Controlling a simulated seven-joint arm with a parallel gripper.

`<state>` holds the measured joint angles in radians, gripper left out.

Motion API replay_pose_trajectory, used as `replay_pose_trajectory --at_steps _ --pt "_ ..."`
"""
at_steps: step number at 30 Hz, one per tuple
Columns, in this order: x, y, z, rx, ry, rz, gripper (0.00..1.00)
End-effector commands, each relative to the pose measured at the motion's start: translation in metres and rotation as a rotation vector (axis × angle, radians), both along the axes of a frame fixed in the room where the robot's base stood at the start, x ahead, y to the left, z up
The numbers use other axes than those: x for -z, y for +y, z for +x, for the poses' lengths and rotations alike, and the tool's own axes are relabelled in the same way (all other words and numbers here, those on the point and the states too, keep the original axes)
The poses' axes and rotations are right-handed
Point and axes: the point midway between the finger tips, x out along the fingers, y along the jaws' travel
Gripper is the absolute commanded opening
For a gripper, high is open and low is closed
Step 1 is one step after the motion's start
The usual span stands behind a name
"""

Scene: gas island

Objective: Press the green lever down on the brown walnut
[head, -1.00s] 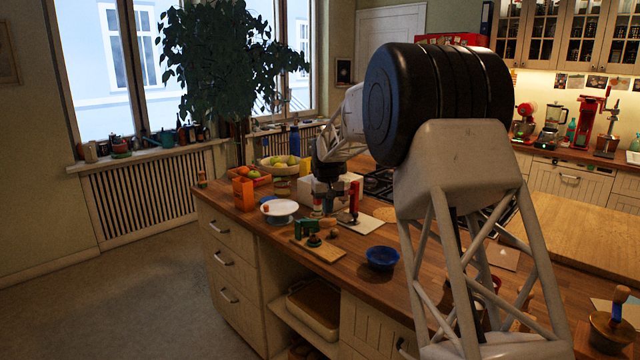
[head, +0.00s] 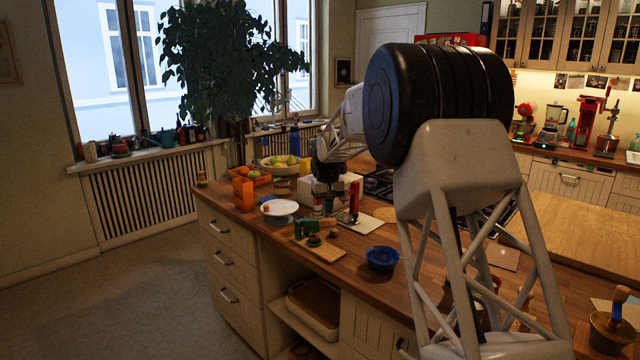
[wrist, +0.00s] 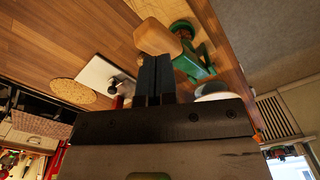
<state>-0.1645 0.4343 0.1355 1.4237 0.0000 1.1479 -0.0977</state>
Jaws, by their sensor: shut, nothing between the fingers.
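The green lever device (head: 305,227) stands on a small wooden board (head: 318,247) near the front edge of the counter. A rounded brown wooden piece (head: 329,226) shows at its right side, and I cannot tell whether it touches the lever. In the wrist view the green device (wrist: 196,62) lies just beyond my fingertips, with the brown wooden piece (wrist: 157,38) directly ahead of them. My gripper (wrist: 155,62) is shut and empty, its two black fingers side by side. In the head view my gripper (head: 328,205) hangs above the counter behind the device. I cannot make out the walnut.
A blue bowl (head: 382,258) sits to the right. A white board (head: 362,224) with a dark-and-red tool lies beside my gripper. Bare counter shows between board and bowl.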

Motion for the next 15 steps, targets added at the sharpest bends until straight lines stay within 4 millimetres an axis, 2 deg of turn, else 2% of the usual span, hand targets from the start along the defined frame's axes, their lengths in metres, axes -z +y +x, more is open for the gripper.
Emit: replay_pose_trajectory --at_steps 15 --pt "0.0092 0.0000 0.0000 0.000 0.001 0.000 0.00"
